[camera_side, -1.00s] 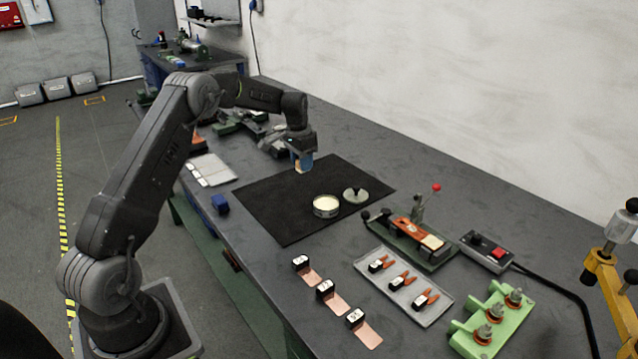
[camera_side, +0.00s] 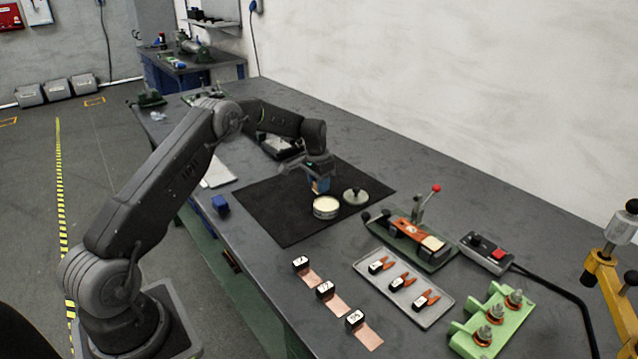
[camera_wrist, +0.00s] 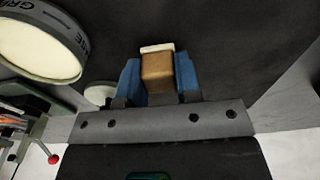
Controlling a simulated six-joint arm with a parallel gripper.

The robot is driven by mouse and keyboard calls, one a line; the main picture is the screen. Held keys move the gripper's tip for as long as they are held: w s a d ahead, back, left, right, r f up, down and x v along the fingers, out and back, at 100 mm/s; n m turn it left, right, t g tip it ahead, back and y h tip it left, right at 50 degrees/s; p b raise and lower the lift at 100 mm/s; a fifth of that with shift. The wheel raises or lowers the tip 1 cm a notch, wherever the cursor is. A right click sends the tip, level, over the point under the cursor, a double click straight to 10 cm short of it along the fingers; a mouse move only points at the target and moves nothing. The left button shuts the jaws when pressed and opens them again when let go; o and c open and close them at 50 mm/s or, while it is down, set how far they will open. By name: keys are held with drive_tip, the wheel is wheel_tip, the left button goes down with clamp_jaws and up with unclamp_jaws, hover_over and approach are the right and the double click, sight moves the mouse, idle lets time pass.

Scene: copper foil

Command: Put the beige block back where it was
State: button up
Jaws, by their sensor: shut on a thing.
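My gripper (camera_side: 320,188) is over the black mat (camera_side: 275,220), just behind a round tin (camera_side: 326,206) of pale cream stuff. In the wrist view its two blue fingers (camera_wrist: 159,80) are shut on the beige block (camera_wrist: 157,72), one on each side. The block is tan-brown with a whitish end facing away from the gripper. In the side view the fingers mostly hide it. The tin also shows large at the upper left of the wrist view (camera_wrist: 38,42), with partly readable lettering on its rim, apart from the block.
A round lid with a knob (camera_side: 355,196) lies right of the tin. A green fixture with a red-knobbed lever (camera_side: 415,240) stands farther right. The mat's front left is clear.

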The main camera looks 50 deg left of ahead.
drive_tip(key=shift+f, duration=0.2)
drive_tip(key=o, duration=0.9)
drive_tip(key=shift+c, duration=0.2)
wheel_tip(320, 180, up, 12)
drive_tip(key=s, duration=0.1)
drive_tip(key=s+d+r+t, duration=0.2)
drive_tip(key=s+d+r, duration=1.1)
drive_tip(key=d+r, duration=0.25)
drive_tip(key=s+d+f+t, duration=0.1)
drive_tip(key=s+d, duration=0.4)
drive_tip(key=s, duration=0.6)
drive_tip(key=s+d+f+t, duration=0.1)
drive_tip(key=s+d, duration=0.4)
drive_tip(key=s, duration=0.6)
drive_tip(key=shift+d+f+t, duration=0.3)
drive_tip(key=shift+d+f, duration=0.1)
drive_tip(key=shift+f, duration=0.4)
